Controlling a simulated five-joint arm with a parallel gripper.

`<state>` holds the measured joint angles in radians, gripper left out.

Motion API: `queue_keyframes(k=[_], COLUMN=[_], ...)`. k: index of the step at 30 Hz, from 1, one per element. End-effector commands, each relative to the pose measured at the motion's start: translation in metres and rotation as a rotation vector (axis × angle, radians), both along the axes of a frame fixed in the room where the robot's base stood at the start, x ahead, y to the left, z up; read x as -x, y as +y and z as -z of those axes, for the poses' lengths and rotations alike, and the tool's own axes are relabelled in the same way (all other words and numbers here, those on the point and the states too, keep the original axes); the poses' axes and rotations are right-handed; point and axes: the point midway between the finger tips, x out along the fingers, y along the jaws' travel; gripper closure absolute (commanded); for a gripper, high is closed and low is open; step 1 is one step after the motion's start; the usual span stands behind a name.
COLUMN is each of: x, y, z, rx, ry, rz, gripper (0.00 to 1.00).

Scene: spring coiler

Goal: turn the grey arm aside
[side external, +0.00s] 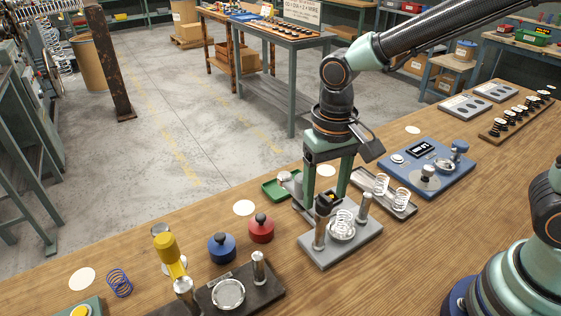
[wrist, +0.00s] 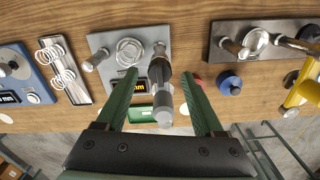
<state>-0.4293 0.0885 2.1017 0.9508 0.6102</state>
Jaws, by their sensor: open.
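The grey arm (wrist: 162,98) shows in the wrist view, reaching from a post on the grey plate (wrist: 101,42) towards the picture bottom and ending in a light grey cylinder. In the side external view the grey plate (side external: 340,250) carries a coil spring (side external: 342,224) and two upright posts; the arm is mostly hidden behind my fingers. My gripper (side external: 318,205) is open, pointing down at the back edge of the plate. In the wrist view its green fingers (wrist: 160,75) stand one on each side of the grey arm, with gaps; contact cannot be told.
A dark plate (side external: 268,297) with a yellow-handled lever (side external: 167,247) stands front left. Blue (side external: 222,248) and red (side external: 261,228) knobbed weights sit between. A tray of springs (side external: 408,207) and a blue gauge (side external: 440,180) lie right.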

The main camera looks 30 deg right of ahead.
Motion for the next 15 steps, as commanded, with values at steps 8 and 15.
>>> queue_keyframes(k=[8, 15], x=[-0.001, 0.0], y=[0.0, 0.0], z=[-0.058, -0.094], rx=[-0.003, -0.002], ry=[-0.006, -0.002], rz=[-0.001, -0.001], gripper=[0.31, 0.31])
